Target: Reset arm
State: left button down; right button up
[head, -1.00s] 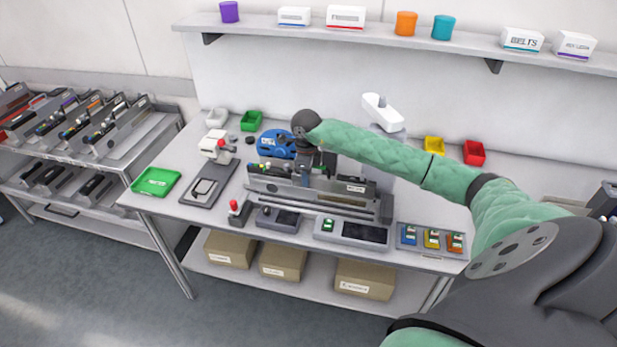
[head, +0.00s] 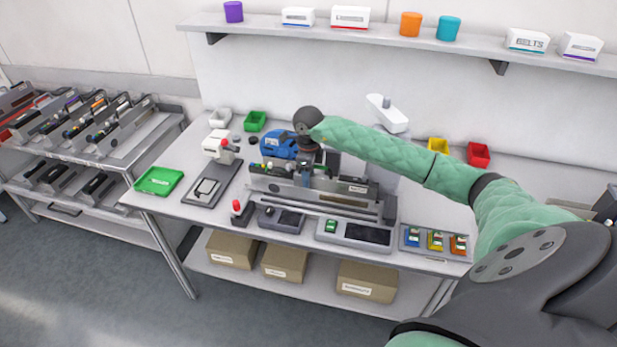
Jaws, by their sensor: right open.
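My right arm, in a green sleeve, reaches in from the right across the workbench (head: 180,208). My right gripper (head: 305,166) points down over the grey feeder fixture (head: 340,203) in the middle of the bench. It is open, small in the picture and partly hidden by its dark wrist. A blue reel (head: 279,145) stands just behind and to the left of it. I cannot tell whether the fingers touch the feeder fixture. My left gripper is not in view.
A trolley (head: 125,160) with several feeders stands at the left. A green tray (head: 158,181) lies at the bench's left end. A white machine arm (head: 387,113) stands behind my forearm. A shelf (head: 300,30) with boxes and cups runs above. Cardboard boxes (head: 367,281) sit below.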

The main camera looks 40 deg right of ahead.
notch_tip(320, 180, up, 5)
jog(key=shift+r+b, duration=0.1)
jog(key=shift+b, duration=1)
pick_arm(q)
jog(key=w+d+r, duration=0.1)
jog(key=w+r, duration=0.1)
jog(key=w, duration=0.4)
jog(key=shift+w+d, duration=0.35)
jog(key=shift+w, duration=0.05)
pick_arm(e)
jog(key=shift+r, duration=0.8)
